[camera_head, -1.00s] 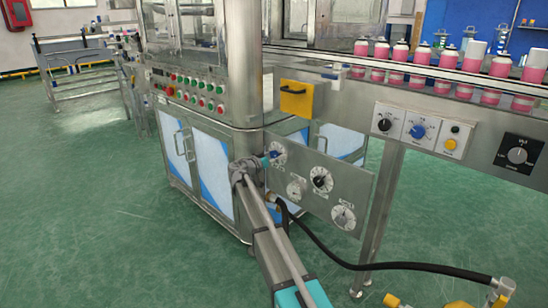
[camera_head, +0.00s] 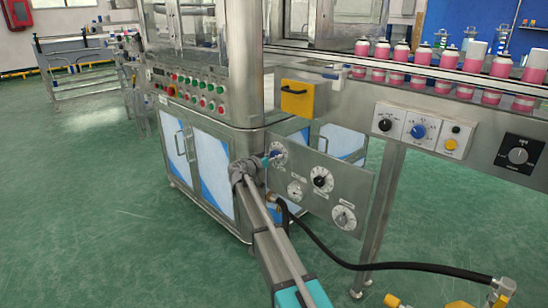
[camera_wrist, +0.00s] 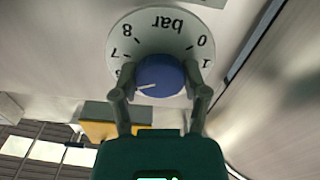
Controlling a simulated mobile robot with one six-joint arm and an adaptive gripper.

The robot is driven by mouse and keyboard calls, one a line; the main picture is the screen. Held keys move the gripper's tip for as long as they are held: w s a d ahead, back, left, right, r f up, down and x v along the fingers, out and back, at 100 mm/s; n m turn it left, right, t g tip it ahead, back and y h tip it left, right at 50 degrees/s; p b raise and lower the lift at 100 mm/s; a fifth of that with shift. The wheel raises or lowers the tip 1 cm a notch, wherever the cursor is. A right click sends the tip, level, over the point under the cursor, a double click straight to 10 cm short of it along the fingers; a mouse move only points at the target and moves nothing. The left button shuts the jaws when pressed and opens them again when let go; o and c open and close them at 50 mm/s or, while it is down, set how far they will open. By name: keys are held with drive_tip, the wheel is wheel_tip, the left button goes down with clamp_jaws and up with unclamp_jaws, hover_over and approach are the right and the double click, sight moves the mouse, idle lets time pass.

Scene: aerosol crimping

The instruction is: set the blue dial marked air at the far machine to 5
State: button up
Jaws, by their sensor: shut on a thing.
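The blue dial (camera_wrist: 158,76) sits on a round white scale (camera_wrist: 150,38) marked "bar", which appears upside down in the wrist view. The numbers 0, 1, 7 and 8 show; the rest are hidden or cut off by my fingers. My gripper (camera_wrist: 160,88) is shut on the dial, one finger on each side. The dial's white line points left and slightly down, below the 7, toward scale hidden behind the left finger. In the head view the dial (camera_head: 277,153) shows small at the upper left of the low steel panel, with my gripper (camera_head: 266,160) at it.
The low panel (camera_head: 330,208) carries a black dial (camera_head: 320,180) and other white gauges. Another blue dial (camera_head: 418,131) is on the conveyor's side, under pink cans (camera_head: 401,52). A black hose (camera_head: 350,264) runs below. Open green floor (camera_head: 90,200) lies left.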

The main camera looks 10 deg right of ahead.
drive_tip(key=shift+w+d, duration=0.15)
drive_tip(key=shift+d, duration=0.05)
drive_tip(key=shift+d+n, duration=0.1)
drive_tip(key=shift+n, duration=3)
drive_tip(key=o, duration=1.2)
drive_tip(key=shift+c, duration=0.2)
drive_tip(key=shift+s+a, duration=0.2)
drive_tip(key=shift+a, duration=0.05)
drive_tip(key=v, duration=1.1)
drive_tip(key=shift+s+a, duration=0.15)
drive_tip(key=shift+a, duration=0.1)
